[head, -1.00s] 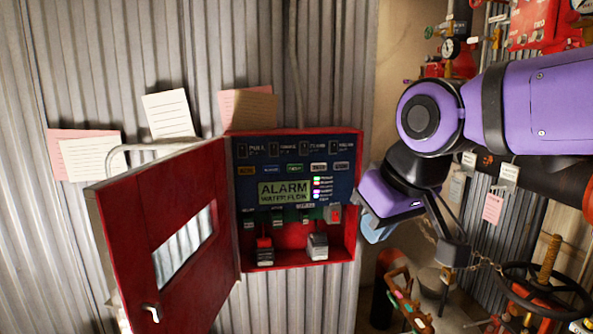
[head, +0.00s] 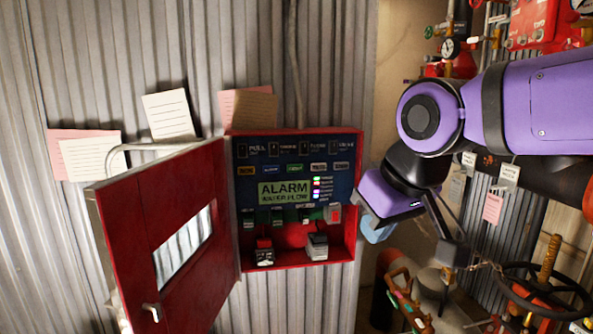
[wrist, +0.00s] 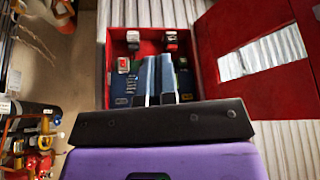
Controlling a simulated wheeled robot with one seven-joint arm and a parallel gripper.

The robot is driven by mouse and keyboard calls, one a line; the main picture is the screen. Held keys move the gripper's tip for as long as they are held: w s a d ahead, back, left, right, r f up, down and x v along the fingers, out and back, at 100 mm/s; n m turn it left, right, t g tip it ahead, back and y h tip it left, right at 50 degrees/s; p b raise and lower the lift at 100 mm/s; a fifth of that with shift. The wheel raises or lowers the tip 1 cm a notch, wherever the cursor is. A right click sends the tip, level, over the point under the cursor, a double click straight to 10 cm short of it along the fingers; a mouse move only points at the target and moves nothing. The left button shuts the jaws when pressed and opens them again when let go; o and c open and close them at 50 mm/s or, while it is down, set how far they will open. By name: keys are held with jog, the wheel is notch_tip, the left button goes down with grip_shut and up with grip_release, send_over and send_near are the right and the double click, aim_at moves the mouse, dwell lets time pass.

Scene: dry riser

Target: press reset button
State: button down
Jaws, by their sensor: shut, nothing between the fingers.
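An open red alarm box (head: 349,250) is on the corrugated wall, with a blue panel (head: 243,192) inside. The panel has a lit ALARM WATERFLOW display (head: 284,193), a row of coloured labelled buttons (head: 295,169) and a small red control in a pale frame (head: 334,213). I cannot read which one is the reset button. My gripper (head: 376,233) is just right of the box, its pale blue fingers partly hidden by its body. In the wrist view, the box appears upside down, and my gripper (wrist: 158,60) is shut and empty in front of the panel, covering part of it.
The red door (head: 185,235) with a window stands open at left. Paper notes (head: 168,115) are on the wall above. At right are pipes, gauges (head: 450,47), a dark handwheel (head: 545,285) and a chain. Two blocky items (head: 317,246) sit low in the box.

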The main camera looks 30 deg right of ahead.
aim_at(295, 168)
dwell(0.4)
jog(key=w+a+m+t+y, duration=0.1)
jog(key=w+a+m+y, duration=0.15)
jog(key=w+m, duration=0.55)
jog(key=w+a+m+t+y, duration=0.1)
jog(key=w+a+m+y, duration=0.15)
jog(key=w+m, duration=0.55)
jog(key=w+d+f+m+t, duration=0.3)
jog(key=w+d+m, duration=0.6)
jog(key=m, duration=0.9)
jog(key=shift+w+d+f+m+t+h, duration=0.15)
jog(key=shift+w+d+m+t+h, duration=0.4)
jog(key=shift+w, duration=0.7)
jog(key=shift+a, duration=0.2)
jog(key=shift+w+d, duration=0.45)
jog(key=shift+w, duration=0.95)
jog(key=shift+w+d, duration=0.45)
jog(key=shift+w, duration=0.9)
jog(key=shift+w+d, duration=0.45)
jog(key=shift+w, duration=0.95)
